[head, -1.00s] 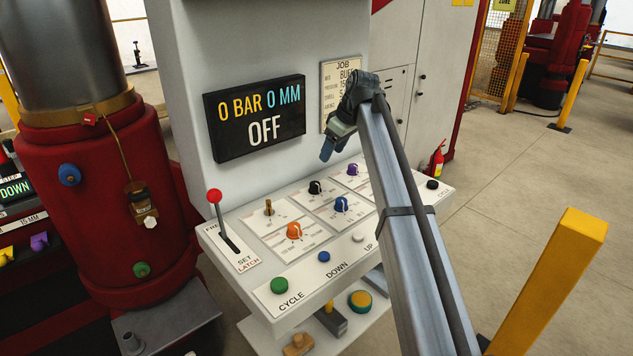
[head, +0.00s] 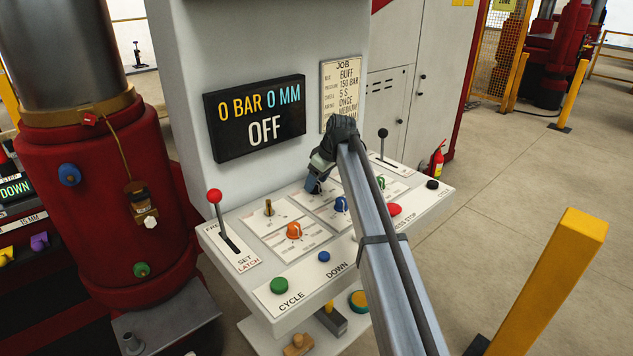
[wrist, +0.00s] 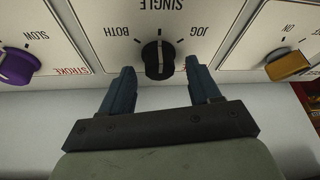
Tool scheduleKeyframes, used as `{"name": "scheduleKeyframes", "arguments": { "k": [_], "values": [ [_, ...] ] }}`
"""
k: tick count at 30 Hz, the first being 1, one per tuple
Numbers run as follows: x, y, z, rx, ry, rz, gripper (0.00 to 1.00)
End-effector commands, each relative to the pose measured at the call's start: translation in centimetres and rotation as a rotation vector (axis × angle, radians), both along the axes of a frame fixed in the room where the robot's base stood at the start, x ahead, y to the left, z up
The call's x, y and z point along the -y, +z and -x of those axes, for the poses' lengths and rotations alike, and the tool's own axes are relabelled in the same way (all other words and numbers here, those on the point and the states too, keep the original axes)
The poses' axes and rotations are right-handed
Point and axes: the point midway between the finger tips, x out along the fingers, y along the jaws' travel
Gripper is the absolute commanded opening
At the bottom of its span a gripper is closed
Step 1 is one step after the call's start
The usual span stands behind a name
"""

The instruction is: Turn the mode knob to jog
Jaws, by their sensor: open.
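The mode knob (wrist: 158,60) is black with a white pointer line, on a white plate marked BOTH, SINGLE and JOG in the wrist view. Its pointer line is toward SINGLE, at the middle mark. My gripper (wrist: 155,80) is open, with one blue finger on each side of the knob and a gap to each. In the head view my gripper (head: 312,185) is over the back row of the panel and hides the black knob.
A purple knob (wrist: 18,65) and a brass key switch (wrist: 288,65) flank the mode knob. An orange knob (head: 294,230), a blue knob (head: 341,204) and a red-topped lever (head: 214,197) stand on the panel. The display (head: 255,117) reads OFF.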

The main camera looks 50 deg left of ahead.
Motion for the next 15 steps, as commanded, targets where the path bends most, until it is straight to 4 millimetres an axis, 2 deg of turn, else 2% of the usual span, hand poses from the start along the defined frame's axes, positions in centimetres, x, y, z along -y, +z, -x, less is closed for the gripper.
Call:
{"name": "scheduleKeyframes", "arguments": {
  "k": [13,15],
  "values": [
    [-0.27,-0.70,0.06,0.000,0.000,0.000,0.62],
    [-0.27,-0.69,0.06,0.000,0.000,0.000,0.55]
  ]
}}
